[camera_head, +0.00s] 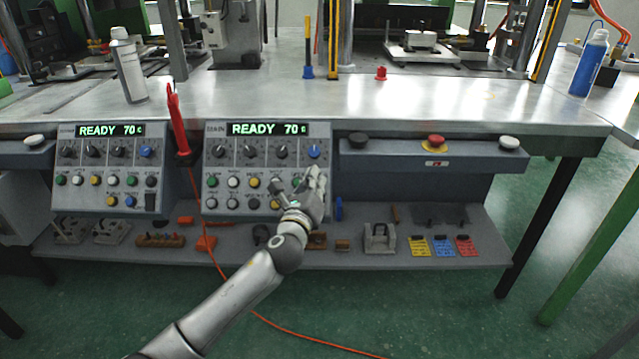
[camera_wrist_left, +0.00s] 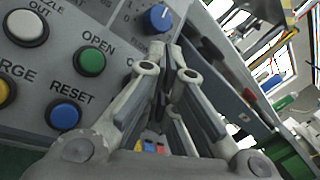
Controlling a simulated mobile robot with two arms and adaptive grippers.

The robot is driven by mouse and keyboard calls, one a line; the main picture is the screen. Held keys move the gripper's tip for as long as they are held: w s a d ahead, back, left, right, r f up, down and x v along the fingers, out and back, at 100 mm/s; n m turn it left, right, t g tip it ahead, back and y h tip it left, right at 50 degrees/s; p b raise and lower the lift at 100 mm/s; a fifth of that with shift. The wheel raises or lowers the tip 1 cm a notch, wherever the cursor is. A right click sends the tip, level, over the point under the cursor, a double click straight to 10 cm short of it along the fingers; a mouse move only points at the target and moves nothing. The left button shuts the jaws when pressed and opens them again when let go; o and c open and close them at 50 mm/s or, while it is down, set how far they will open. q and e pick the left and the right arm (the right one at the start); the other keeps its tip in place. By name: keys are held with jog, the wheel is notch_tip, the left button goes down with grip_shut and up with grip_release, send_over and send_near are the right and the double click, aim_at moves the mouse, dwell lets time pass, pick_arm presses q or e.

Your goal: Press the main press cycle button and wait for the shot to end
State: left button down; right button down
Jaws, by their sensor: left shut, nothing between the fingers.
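The main press panel (camera_head: 220,160) stands at the bench front, its display (camera_head: 268,129) reading READY 70 C. It carries a row of knobs and rows of coloured buttons. My left gripper (camera_head: 316,172) is shut and empty in front of the panel's right side, hiding some buttons there. In the left wrist view its fingertips (camera_wrist_left: 167,48) are together below a blue knob (camera_wrist_left: 158,18). Left of the fingers are a green OPEN button (camera_wrist_left: 91,61) and a blue RESET button (camera_wrist_left: 65,115). A label starting with C is mostly hidden behind the fingers; I cannot tell whether they touch the panel.
A second panel (camera_head: 110,165), also reading READY 70 C, stands at left. A red emergency button (camera_head: 436,140) sits between a black and a white button (camera_head: 509,142) on the bench front. A red tool (camera_head: 178,125) with an orange cable hangs between the panels. A lower shelf (camera_head: 370,258) holds moulds.

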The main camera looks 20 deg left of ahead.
dwell(0.8)
pick_arm(q)
jog(key=shift+w+a+f, duration=0.1)
jog(key=shift+w+f, duration=0.2)
